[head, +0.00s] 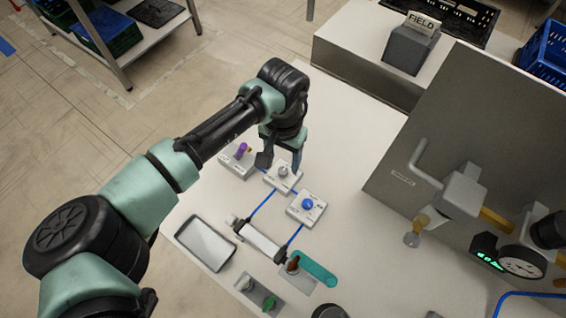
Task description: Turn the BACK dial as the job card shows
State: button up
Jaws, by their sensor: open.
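Two dial boxes stand on the white table: one with a grey dial (283,171) and one with a blue dial (307,205). A third box beside them bears a purple lever or knob (242,150). Their labels are too small to read, so I cannot tell which is the BACK dial. My gripper (280,161) is open and points down at the grey dial's box, its fingers on either side above the dial. I cannot tell whether they touch it. A card reading "FIELD" (423,22) stands in a grey holder (408,48); no turn setting is legible on it.
A grey tray (205,243), a white cylinder (262,241) with blue tubes, a brown knob (292,264) and a green knob (268,302) lie nearer. Table between boxes and panel is clear.

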aim_at(283, 170)
jog(key=shift+f, duration=2.15)
jog(key=shift+c, duration=0.3)
grip_shut()
